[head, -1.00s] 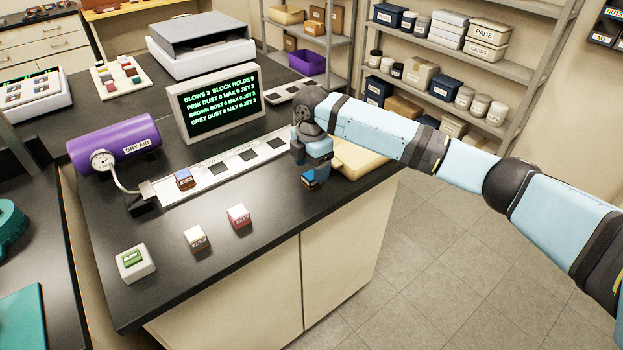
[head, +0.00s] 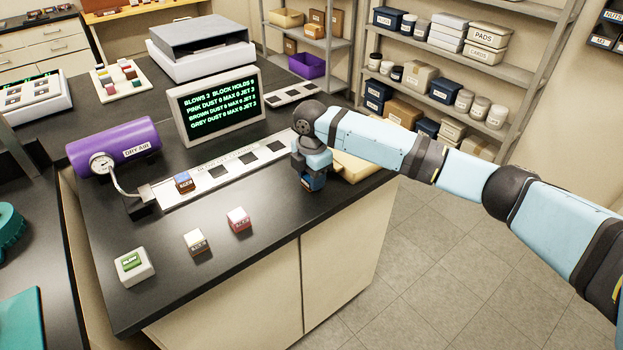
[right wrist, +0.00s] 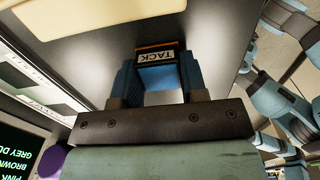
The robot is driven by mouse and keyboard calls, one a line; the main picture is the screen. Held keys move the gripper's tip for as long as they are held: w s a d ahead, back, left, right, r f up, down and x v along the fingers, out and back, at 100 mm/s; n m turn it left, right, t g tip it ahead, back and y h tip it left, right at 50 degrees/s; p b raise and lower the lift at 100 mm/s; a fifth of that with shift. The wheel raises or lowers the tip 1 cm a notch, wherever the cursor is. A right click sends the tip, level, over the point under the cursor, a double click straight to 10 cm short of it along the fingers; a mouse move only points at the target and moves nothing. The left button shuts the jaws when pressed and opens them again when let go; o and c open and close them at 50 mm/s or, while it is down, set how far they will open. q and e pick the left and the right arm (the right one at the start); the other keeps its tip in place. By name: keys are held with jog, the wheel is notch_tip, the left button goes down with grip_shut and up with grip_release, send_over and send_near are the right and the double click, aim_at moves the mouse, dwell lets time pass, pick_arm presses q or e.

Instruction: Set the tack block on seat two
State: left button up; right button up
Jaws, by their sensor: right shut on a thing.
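My right gripper (head: 312,181) is low over the front right part of the black bench. In the right wrist view my right gripper (right wrist: 157,82) is shut on the tack block (right wrist: 157,58), which is blue with an orange edge and a TACK label. In the head view the fingers mostly hide the block, and I cannot tell whether it touches the bench. A pale seat strip (head: 232,165) lies left of the gripper. A blue-topped block (head: 184,182) sits at its left end. The dark square beside it (head: 218,171) is bare. My left gripper is not in view.
A white-and-brown block (head: 196,241), a red-and-white block (head: 238,219) and a green-buttoned box (head: 134,265) stand along the bench front. A cream pad (head: 352,167) lies right of the gripper.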

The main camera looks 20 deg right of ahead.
notch_tip(320, 180, up, 20)
jog(key=p, duration=0.1)
jog(key=shift+f, duration=0.2)
jog(key=shift+o, duration=0.4)
